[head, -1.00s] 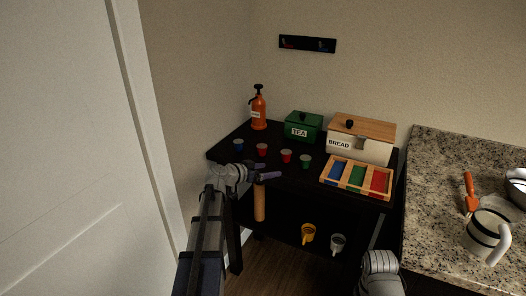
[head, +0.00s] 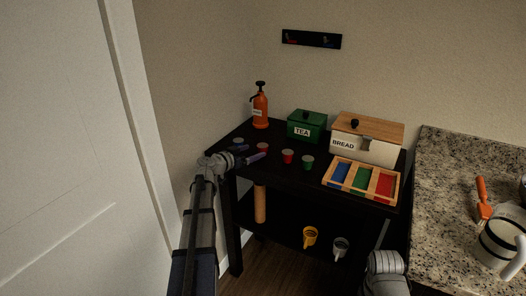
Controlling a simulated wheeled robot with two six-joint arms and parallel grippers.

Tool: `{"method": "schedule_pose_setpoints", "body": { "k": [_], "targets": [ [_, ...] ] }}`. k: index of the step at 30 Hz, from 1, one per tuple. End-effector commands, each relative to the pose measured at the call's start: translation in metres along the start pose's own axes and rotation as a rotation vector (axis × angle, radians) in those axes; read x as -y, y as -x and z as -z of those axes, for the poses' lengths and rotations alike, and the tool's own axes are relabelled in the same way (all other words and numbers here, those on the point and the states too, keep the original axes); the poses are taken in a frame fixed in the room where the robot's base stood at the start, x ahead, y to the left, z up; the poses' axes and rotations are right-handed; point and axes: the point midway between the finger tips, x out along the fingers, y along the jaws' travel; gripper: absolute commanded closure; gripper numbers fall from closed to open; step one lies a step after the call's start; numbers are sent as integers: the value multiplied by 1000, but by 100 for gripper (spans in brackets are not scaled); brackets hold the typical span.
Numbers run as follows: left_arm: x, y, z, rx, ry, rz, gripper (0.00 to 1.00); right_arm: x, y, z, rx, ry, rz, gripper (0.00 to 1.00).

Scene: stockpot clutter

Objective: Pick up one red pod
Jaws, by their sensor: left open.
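Two red pods stand on the black table: one red pod (head: 263,146) lies just beyond my left gripper's fingers, partly hidden by them, and the other red pod (head: 288,156) stands to its right in clear view. My left gripper (head: 250,153) is open and empty, at the table's front left, its fingers pointing right and back toward the nearer pod. A blue pod (head: 238,141) stands behind the gripper and a green pod (head: 308,162) stands right of the red ones.
The black table (head: 300,182) also carries an orange bottle (head: 260,111), a green tea box (head: 306,127), a bread box (head: 365,149) and a wooden tray (head: 338,186) with blue, green and red compartments. Yellow and white mugs sit below. A granite counter (head: 440,190) stands right.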

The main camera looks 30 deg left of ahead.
Motion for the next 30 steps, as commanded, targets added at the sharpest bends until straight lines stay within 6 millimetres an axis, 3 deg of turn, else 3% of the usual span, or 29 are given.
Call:
{"method": "schedule_pose_setpoints", "body": {
  "k": [10,19,26,30],
  "targets": [
    [-1,-20,0,1,0,-2,10,0,-3,0,0,0,0,50],
    [-4,-60,2,0,0,-1,10,1,-10,1,0,0,0,50],
    [-5,-62,3,1,1,1,10,1,-10,1,0,0,0,50],
    [-5,-62,3,1,1,1,23,1,-10,1,0,0,0,50]
  ]
}}
